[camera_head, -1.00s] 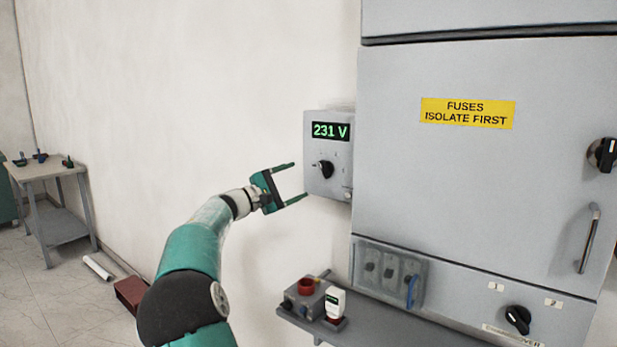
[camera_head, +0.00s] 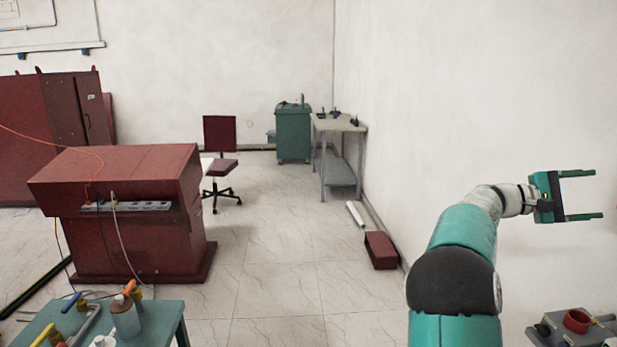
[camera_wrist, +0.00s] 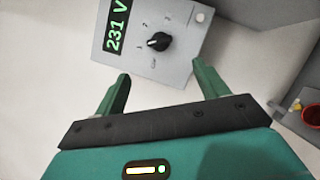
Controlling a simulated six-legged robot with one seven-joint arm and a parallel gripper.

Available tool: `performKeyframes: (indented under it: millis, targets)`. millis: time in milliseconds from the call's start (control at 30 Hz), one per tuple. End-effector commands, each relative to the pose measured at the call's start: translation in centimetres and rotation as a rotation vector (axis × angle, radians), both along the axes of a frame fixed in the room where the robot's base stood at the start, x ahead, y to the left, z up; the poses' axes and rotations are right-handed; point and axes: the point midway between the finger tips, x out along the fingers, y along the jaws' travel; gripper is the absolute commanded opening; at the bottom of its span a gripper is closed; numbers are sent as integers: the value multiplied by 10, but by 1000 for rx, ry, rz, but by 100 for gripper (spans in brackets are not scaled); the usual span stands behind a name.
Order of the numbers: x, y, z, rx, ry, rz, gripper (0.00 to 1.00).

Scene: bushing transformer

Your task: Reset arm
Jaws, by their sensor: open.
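My gripper (camera_head: 580,195) is at the right of the head view, at the end of my teal and white arm, pointing right. Its two teal fingers are spread apart with nothing between them. In the wrist view my gripper (camera_wrist: 160,90) is also open and empty. Beyond the fingertips there is a grey panel (camera_wrist: 178,25) with a black knob (camera_wrist: 158,41) and a green "231 V" display (camera_wrist: 117,25). The fingers do not appear to touch the knob. The panel is outside the head view.
A red console (camera_head: 120,200), a chair (camera_head: 220,165), a green cabinet (camera_head: 293,135) and a grey table (camera_head: 340,125) stand leftward. A red block (camera_head: 381,250) lies by the wall. The middle floor is clear.

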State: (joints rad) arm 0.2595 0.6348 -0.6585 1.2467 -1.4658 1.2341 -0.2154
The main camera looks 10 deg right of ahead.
Motion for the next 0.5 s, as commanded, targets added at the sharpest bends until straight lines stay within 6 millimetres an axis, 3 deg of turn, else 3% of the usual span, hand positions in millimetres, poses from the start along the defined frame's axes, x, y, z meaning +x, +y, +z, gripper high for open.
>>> performKeyframes:
  millis: [167, 267, 500]
  targets:
    - [-10, 12, -11, 89, -99, 25, 73]
    - [-19, 33, -30, 207, -223, 57, 73]
    - [-25, 123, -82, 538, -548, 167, 73]
